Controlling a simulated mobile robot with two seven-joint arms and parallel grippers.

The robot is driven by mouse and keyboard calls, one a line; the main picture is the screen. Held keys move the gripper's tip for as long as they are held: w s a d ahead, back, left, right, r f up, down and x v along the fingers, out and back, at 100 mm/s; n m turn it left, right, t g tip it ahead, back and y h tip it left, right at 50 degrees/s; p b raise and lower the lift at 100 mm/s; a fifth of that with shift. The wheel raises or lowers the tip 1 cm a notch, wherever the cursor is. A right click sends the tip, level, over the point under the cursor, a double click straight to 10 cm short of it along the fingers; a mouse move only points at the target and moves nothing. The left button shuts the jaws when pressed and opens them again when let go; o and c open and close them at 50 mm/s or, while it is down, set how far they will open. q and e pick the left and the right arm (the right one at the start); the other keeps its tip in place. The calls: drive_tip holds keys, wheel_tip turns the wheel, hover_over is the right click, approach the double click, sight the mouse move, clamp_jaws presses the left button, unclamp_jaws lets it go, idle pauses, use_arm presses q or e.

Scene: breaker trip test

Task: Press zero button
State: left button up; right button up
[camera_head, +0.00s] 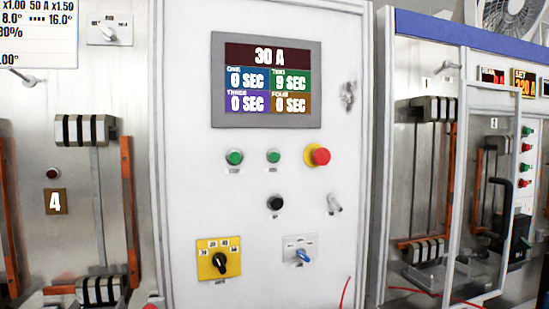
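A white control panel (185,140) fills the middle of the view. A black button (275,202) sits lower. I cannot tell by label which is the zero button. Neither gripper is in view.
A yellow rotary selector (219,259) and a blue-handled switch (302,255) are low on the panel. A key switch (334,203) and a door latch (348,97) stick out at right. Breaker bays with orange bars flank the panel. The front of the buttons is unobstructed.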

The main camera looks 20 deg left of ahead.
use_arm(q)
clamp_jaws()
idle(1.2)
